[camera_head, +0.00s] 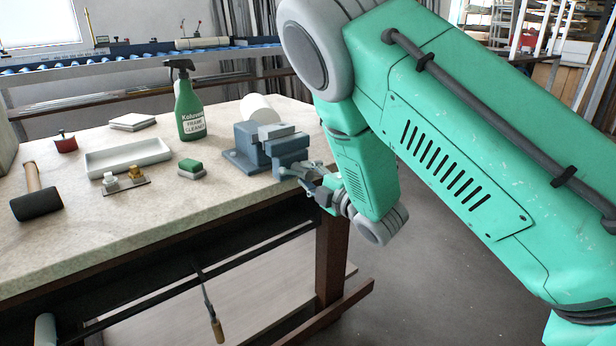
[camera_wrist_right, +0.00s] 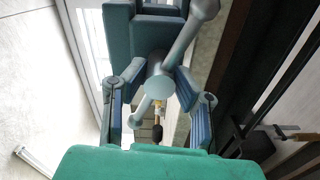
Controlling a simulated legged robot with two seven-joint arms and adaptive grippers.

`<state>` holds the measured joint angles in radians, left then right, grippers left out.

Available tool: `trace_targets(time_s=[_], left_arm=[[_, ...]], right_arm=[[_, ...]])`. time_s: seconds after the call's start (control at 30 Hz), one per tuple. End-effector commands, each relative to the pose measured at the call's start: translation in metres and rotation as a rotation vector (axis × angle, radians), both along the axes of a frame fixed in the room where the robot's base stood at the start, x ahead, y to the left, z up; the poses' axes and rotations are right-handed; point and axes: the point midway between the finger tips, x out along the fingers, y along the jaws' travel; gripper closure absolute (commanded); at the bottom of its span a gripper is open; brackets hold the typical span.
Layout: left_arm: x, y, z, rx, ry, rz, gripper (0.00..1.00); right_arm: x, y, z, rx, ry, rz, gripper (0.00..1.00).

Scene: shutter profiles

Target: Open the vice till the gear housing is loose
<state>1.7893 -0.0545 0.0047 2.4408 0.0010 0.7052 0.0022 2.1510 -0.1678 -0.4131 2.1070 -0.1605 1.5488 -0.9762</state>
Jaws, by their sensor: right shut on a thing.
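The blue-grey vice (camera_head: 248,150) stands at the right end of the bench. A lighter grey block (camera_head: 276,131) sits at its jaws and looks like the gear housing; whether it is loose I cannot tell. My right gripper (camera_head: 318,180) is at the front of the vice. In the right wrist view the fingers of my right gripper (camera_wrist_right: 158,92) stand on both sides of the vice's screw head and are shut on its handle (camera_wrist_right: 188,38). The handle runs diagonally with a round knob at its upper end. The front of the vice (camera_wrist_right: 150,38) is beyond it. My left gripper is out of view.
A green spray bottle (camera_head: 189,105) and a white roll (camera_head: 258,108) stand near the vice. A green-topped block (camera_head: 191,167), a pale tray (camera_head: 128,157), small fittings (camera_head: 124,179) and a black mallet (camera_head: 37,203) lie to the left. The bench edge is under my right gripper.

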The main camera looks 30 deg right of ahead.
Motion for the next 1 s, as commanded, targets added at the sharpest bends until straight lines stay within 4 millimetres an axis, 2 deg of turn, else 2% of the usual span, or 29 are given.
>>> trace_targets(time_s=[0.43, 0.47, 0.5, 0.83, 1.0], left_arm=[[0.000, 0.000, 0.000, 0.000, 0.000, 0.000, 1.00], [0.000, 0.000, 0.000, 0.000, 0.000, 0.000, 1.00], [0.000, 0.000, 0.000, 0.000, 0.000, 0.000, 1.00], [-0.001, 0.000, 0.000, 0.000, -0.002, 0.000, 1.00], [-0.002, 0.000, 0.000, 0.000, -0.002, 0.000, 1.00]], right_arm=[[0.000, 0.003, -0.003, -0.008, 0.007, 0.005, 1.00], [0.000, 0.002, -0.003, -0.008, 0.007, 0.005, 0.65], [0.000, 0.002, -0.003, -0.008, 0.007, 0.005, 0.56], [-0.003, 0.001, -0.001, -0.007, 0.002, 0.002, 0.56], [-0.021, -0.001, -0.002, -0.008, 0.005, 0.000, 0.56]])
